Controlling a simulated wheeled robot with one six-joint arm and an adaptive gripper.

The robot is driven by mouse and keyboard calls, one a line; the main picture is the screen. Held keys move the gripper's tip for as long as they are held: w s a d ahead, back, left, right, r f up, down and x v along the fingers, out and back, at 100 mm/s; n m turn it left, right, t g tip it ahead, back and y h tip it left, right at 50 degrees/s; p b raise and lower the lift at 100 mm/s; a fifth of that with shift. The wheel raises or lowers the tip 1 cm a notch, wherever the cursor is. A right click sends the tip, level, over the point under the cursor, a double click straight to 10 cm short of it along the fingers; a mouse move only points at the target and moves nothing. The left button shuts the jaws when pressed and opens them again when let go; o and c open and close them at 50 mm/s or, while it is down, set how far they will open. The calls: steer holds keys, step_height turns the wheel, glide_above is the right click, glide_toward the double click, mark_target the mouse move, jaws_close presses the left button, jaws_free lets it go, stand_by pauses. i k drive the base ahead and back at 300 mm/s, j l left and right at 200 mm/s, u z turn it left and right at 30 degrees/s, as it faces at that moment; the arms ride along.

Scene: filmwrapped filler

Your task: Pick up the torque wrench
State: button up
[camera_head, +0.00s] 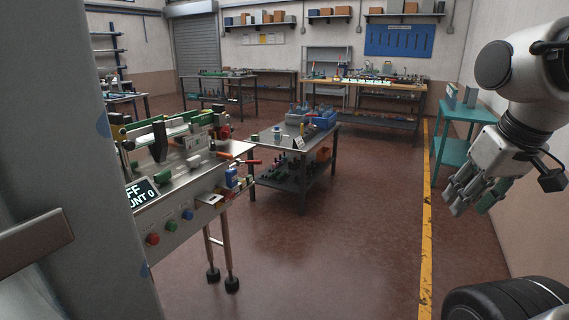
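I cannot clearly make out a torque wrench. A thin tool with a red handle (250,162) lies at the right end of the machine on the left, but it is too small to tell whether it is the torque wrench. My gripper (470,200) hangs at the right side of the view, fingers pointing down and left. Its fingers are apart with nothing seen between them. It is in mid-air, well away from the red-handled tool and the benches.
The machine (188,218) with colored buttons stands at left. A cluttered metal worktable (300,148) is in the middle, a teal stand (452,150) at right. Workbenches line the back. The red-brown floor (340,250) is clear between the machine and the yellow line (426,230).

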mark_target(311, 126)
steer(key=i+z, duration=0.3)
steer(key=i, duration=1.8)
steer(key=i+u, duration=0.1)
steer(key=i, duration=0.45)
steer(key=i+l, duration=0.15)
steer(key=i, duration=0.4)
steer(key=i+l+u, duration=0.15)
steer(key=i, duration=0.4)
steer(key=i+l+u, duration=0.1)
steer(key=u, duration=0.55)
steer(key=i+l+u, duration=0.15)
steer(key=l, duration=0.15)
steer(key=i+l+u, duration=0.15)
steer(key=l, duration=0.15)
steer(key=i+l+u, duration=0.15)
steer(key=l, duration=0.15)
steer(key=i+l+u, duration=0.15)
steer(key=l, duration=0.2)
steer(key=i+l, duration=0.1)
steer(key=l, duration=0.35)
steer(key=i+l, duration=0.15)
steer(key=l, duration=0.3)
steer(key=i+l, duration=0.1)
steer(key=l, duration=0.3)
steer(key=i+l+u, duration=0.1)
steer(key=l, duration=0.35)
steer(key=i+l, duration=0.15)
steer(key=l, duration=0.3)
steer(key=i+l, duration=0.1)
steer(key=l, duration=0.35)
